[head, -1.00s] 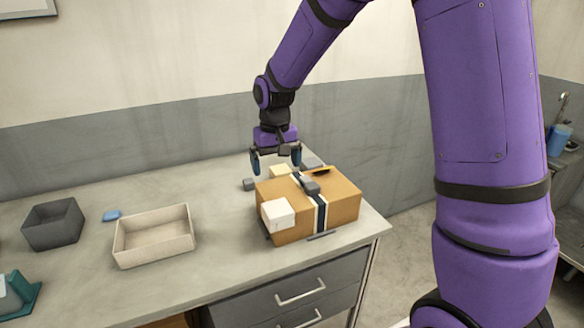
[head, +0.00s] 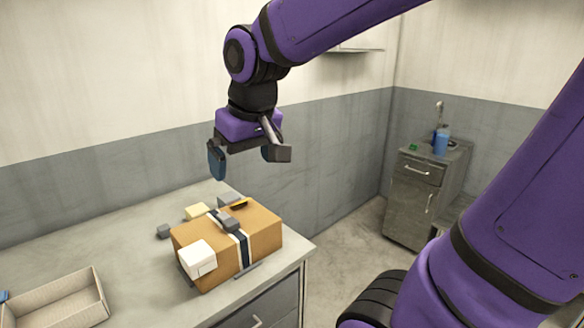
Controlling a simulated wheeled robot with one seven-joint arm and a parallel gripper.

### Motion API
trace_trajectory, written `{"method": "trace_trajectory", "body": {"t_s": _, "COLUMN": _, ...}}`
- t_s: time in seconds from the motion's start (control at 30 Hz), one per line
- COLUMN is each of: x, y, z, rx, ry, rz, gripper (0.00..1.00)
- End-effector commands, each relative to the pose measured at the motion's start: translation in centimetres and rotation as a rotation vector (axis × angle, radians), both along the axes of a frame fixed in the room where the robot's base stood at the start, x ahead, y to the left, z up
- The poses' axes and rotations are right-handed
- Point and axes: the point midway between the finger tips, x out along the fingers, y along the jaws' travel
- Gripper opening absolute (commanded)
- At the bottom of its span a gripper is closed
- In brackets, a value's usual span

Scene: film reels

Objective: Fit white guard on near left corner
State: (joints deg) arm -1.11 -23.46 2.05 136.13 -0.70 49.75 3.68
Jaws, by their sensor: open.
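The white guard (head: 198,258) sits over the near left corner of the brown box (head: 262,230), covering part of its top and sides. I cannot tell whether it is fully seated. My gripper (head: 245,160) is open and empty. It hangs in the air above the far side of the box, apart from the guard. A dark strap with white edges (head: 241,246) runs over the box, with a grey block (head: 229,223) on it.
A cream guard (head: 196,211) and a grey piece (head: 229,197) are at the box's far side. A small grey block (head: 163,231) lies on the counter to the left. A beige tray (head: 103,302) stands at the near left. A cabinet with a sink (head: 430,190) stands at the right.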

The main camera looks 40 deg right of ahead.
Motion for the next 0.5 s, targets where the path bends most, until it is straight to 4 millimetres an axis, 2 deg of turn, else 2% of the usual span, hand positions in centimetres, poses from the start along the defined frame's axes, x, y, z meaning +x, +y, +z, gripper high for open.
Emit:
{"method": "trace_trajectory", "body": {"t_s": 0.1, "x": -3.5, "y": -0.6, "z": 1.0, "rx": 0.002, "ry": -0.054, "rz": 0.0, "gripper": 1.0}}
{"method": "trace_trajectory", "body": {"t_s": 0.23, "x": -6.8, "y": -1.1, "z": 1.3, "rx": 0.005, "ry": -0.101, "rz": 0.001, "gripper": 1.0}}
{"method": "trace_trajectory", "body": {"t_s": 0.4, "x": -9.4, "y": -1.4, "z": 1.3, "rx": 0.007, "ry": -0.142, "rz": 0.002, "gripper": 1.0}}
{"method": "trace_trajectory", "body": {"t_s": 0.5, "x": -10.2, "y": -1.5, "z": 1.2, "rx": 0.008, "ry": -0.151, "rz": 0.003, "gripper": 1.0}}
